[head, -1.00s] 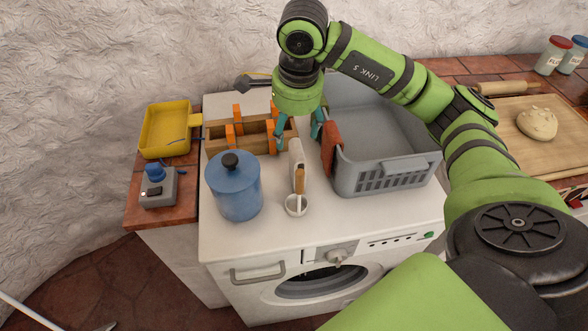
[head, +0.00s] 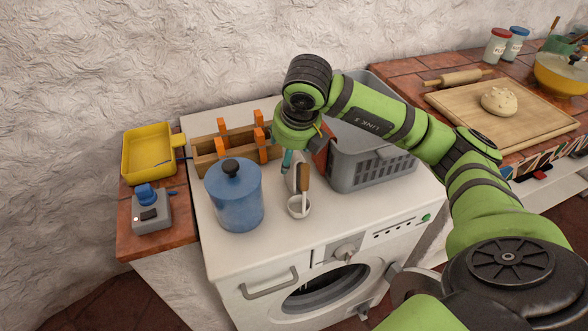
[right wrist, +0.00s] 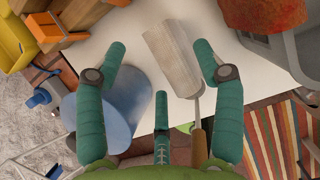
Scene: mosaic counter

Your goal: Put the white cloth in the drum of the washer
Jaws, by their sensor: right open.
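The washer (head: 262,257) is white, with a dark round drum opening (head: 325,288) in its front. My left gripper is in neither view.
A wooden rack (head: 207,157) is behind. A grey basket (head: 370,172) with a rust-coloured cloth (right wrist: 268,14) is to the right. A grey curved part (head: 400,280) juts out right of the drum opening.

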